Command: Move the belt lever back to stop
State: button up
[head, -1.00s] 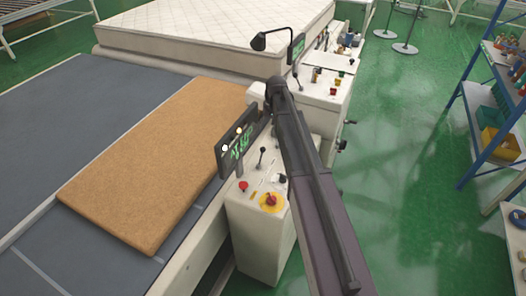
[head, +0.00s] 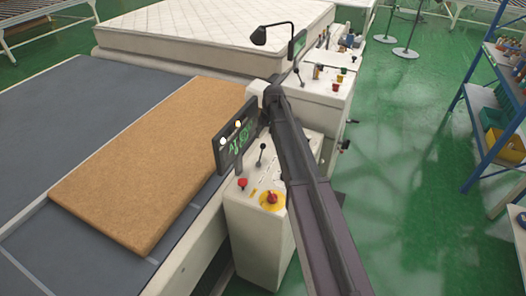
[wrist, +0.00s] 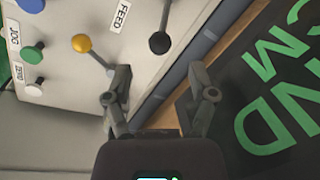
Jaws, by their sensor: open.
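In the wrist view a black ball-topped lever (wrist: 160,43) and a yellow ball-topped lever (wrist: 82,44) stand on a pale panel. A label reading FEED lies between them. Which of them is the belt lever is not readable. My gripper (wrist: 160,92) is open and empty, its fingers spread below the black lever and apart from its ball. In the head view my arm reaches over the white console (head: 258,235), and my gripper is hidden. A dark upright lever (head: 261,150) shows on that console, beside the display.
A dark display (head: 236,138) with green text stands close beside the levers; it fills the right of the wrist view (wrist: 270,110). A red-and-yellow knob (head: 271,199) and red button (head: 242,183) sit nearby. A brown slab (head: 135,165) lies on the grey belt (head: 60,105).

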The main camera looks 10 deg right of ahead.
aim_at(264, 144)
jog(key=shift+a+f+b, duration=0.25)
jog(key=shift+f+b, duration=1.25)
jog(key=shift+f, duration=0.1)
jog(key=shift+a+f+b, duration=0.2)
jog(key=shift+f+b, duration=1.25)
jog(key=shift+f, duration=0.15)
grip_shut()
